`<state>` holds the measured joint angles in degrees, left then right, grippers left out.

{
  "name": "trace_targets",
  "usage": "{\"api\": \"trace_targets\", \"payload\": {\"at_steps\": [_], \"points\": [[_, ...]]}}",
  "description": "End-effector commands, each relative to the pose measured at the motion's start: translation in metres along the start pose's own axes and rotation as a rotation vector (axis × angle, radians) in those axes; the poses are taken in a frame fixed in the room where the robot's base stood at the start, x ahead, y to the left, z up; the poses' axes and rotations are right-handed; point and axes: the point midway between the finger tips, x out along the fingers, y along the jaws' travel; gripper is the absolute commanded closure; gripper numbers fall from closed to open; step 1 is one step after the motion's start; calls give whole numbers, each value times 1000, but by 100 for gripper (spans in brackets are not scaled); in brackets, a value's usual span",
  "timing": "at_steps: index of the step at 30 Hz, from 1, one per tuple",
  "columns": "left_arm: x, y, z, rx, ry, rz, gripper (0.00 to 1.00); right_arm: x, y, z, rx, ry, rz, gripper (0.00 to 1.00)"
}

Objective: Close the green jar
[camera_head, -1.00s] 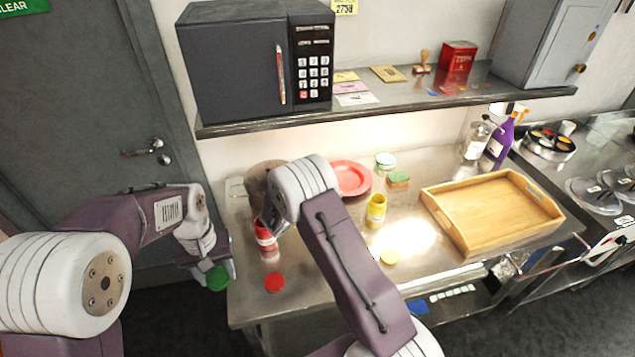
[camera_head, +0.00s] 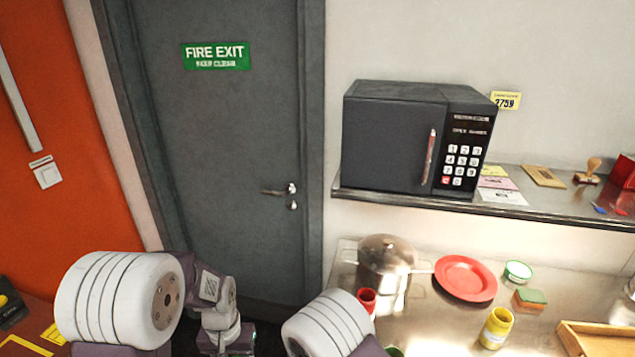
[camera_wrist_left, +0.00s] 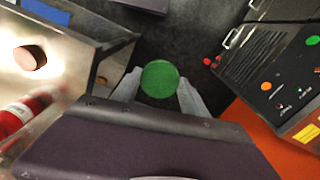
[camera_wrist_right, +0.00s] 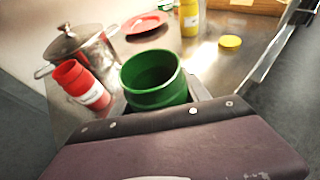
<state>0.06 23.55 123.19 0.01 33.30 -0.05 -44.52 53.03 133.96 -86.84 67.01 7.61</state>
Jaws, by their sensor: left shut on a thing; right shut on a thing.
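The green jar (camera_wrist_right: 155,80) is in my right gripper (camera_wrist_right: 160,102), mouth open and facing the camera in the right wrist view, with no lid on it. Only a sliver of green (camera_head: 395,351) shows at the bottom of the head view. The round green lid (camera_wrist_left: 160,79) is between the fingers of my left gripper (camera_wrist_left: 158,84), which is shut on it. The left gripper is low in front of the door at the bottom of the head view, and the lid is hidden there. In the wrist views the lid and jar are apart.
A red jar (camera_wrist_right: 82,85) stands beside a steel pot (camera_wrist_right: 85,48). A red plate (camera_head: 465,278), a yellow jar (camera_head: 496,328), a white jar with a green rim (camera_head: 518,271), a sponge (camera_head: 530,298) and a wooden tray (camera_head: 600,340) are on the steel table. A microwave (camera_head: 395,140) sits on the shelf above.

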Motion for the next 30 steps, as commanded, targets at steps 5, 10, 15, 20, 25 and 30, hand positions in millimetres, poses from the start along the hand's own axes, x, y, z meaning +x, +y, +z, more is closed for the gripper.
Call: {"api": "trace_targets", "payload": {"at_steps": [5, 10, 15, 20, 25, 30], "points": [[0, 0, 0, 0, 0, 0, 86, 0, 0, 0, 0, 0, 0, 100], [0, 0, 0, 0, 0, 0, 86, 0, 0, 0, 0, 0, 0, 100], [0, 0, 0, 0, 0, 0, 86, -2, 1, 1, -2, 0, 5, 100], [0, 0, 0, 0, 0, 0, 86, -24, 11, 12, -26, 1, 73, 100], [0, 0, 0, 0, 1, 0, 86, -66, 28, 31, -75, 2, 197, 100], [0, 0, 0, 0, 0, 0, 86, -101, 43, 47, -120, 3, 303, 100]]}}
